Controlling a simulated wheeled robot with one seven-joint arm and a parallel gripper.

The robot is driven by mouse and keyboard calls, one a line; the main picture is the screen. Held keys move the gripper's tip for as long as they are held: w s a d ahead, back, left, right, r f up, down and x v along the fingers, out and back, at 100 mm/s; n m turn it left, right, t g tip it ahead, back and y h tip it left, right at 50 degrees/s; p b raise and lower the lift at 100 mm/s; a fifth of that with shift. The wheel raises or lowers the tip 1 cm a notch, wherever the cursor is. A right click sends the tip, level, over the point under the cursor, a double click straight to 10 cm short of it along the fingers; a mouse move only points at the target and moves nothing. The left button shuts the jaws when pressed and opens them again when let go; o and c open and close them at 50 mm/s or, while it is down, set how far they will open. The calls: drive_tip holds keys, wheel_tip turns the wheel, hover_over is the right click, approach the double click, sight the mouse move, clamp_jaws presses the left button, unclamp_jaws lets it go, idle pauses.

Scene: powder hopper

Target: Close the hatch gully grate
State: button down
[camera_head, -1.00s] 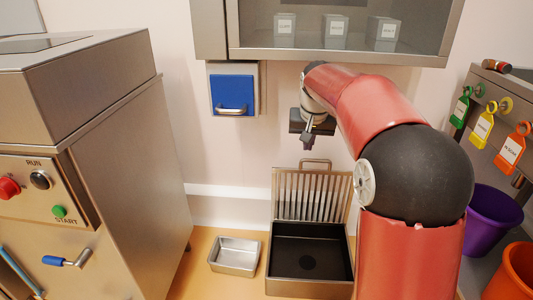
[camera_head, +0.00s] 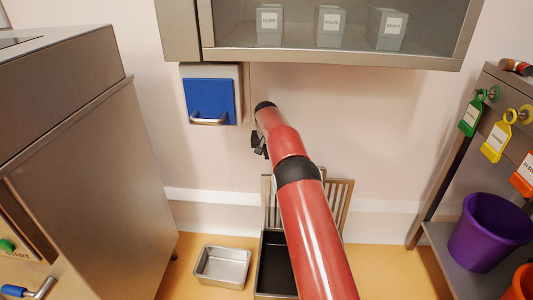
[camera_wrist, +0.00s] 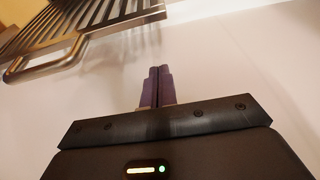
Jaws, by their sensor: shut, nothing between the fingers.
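The gully grate (camera_head: 340,207), a slatted metal panel, stands raised at the back of a dark square basin (camera_head: 275,262) on the floor. My red arm covers its middle and part of the basin in the head view. In the wrist view the grate (camera_wrist: 95,22) fills the upper left, with its bar handle (camera_wrist: 45,68) towards the camera. My gripper (camera_wrist: 158,72) is shut and empty, its two dark fingers pressed together. The fingers are to the right of the handle and apart from it. In the head view only a dark bit of the gripper shows beside my arm.
A metal tray (camera_head: 222,266) lies left of the basin. A blue-fronted wall box (camera_head: 211,98) and a glass-fronted cabinet (camera_head: 335,58) hang above. A steel machine (camera_head: 80,170) stands left; a rack with tags and a purple bucket (camera_head: 487,232) stands right.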

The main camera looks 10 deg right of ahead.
wheel_tip(320, 180, down, 6)
drive_tip(key=s, duration=0.2)
drive_tip(key=shift+a, duration=0.3)
idle(0.5)
